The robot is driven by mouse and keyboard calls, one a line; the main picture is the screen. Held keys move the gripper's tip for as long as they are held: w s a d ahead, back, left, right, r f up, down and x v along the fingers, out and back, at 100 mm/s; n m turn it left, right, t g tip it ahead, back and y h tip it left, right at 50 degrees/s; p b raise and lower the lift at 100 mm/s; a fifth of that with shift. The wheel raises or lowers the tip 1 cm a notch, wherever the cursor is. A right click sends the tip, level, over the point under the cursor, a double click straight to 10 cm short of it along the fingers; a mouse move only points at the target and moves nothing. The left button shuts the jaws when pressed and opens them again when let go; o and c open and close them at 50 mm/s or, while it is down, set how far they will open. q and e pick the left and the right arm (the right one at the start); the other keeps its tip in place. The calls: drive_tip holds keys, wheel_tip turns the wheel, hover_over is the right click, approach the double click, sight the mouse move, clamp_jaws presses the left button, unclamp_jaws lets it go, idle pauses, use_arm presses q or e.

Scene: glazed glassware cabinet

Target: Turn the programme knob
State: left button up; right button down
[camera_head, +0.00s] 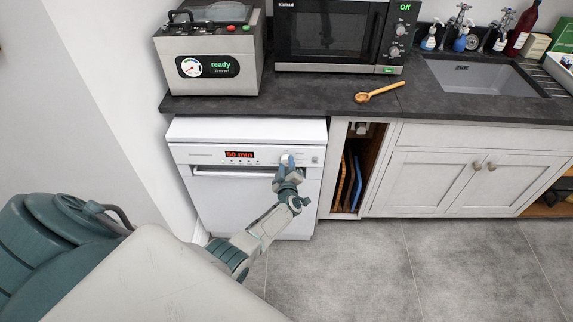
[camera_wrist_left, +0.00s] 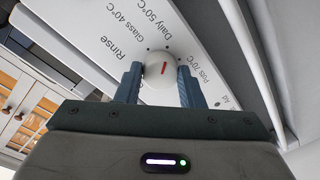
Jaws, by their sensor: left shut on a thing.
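The programme knob (camera_wrist_left: 160,75) is a round white knob with a red mark on the front panel of the white dishwasher (camera_head: 250,132). In the left wrist view it sits between the two blue fingers of my left gripper (camera_wrist_left: 159,72), which is shut on it. The red mark slants near the top of the knob. Printed labels around it read Rinse, Glass 40°C, Daily 50°C and Pots 70°C. In the head view my left gripper (camera_head: 287,162) covers most of the knob. The dishwasher display (camera_head: 239,154) reads 90 min in red. My right gripper is out of view.
A handle bar (camera_head: 230,173) runs across the dishwasher door beside my gripper. Above is a dark worktop (camera_head: 300,95) with a vacuum sealer (camera_head: 208,60), a microwave (camera_head: 330,35) and a wooden spoon (camera_head: 380,92). An open tray slot (camera_head: 350,180) lies right of the dishwasher. The floor in front is clear.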

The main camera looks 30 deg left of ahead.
use_arm(q)
drive_tip(key=shift+m, duration=0.5)
drive_tip(key=o, duration=1)
drive_tip(key=shift+s+d, duration=0.25)
drive_tip(key=shift+s, duration=0.1)
drive_tip(key=p+v, duration=0.1)
drive_tip(key=v, duration=0.9)
drive_tip(key=shift+f, duration=0.15)
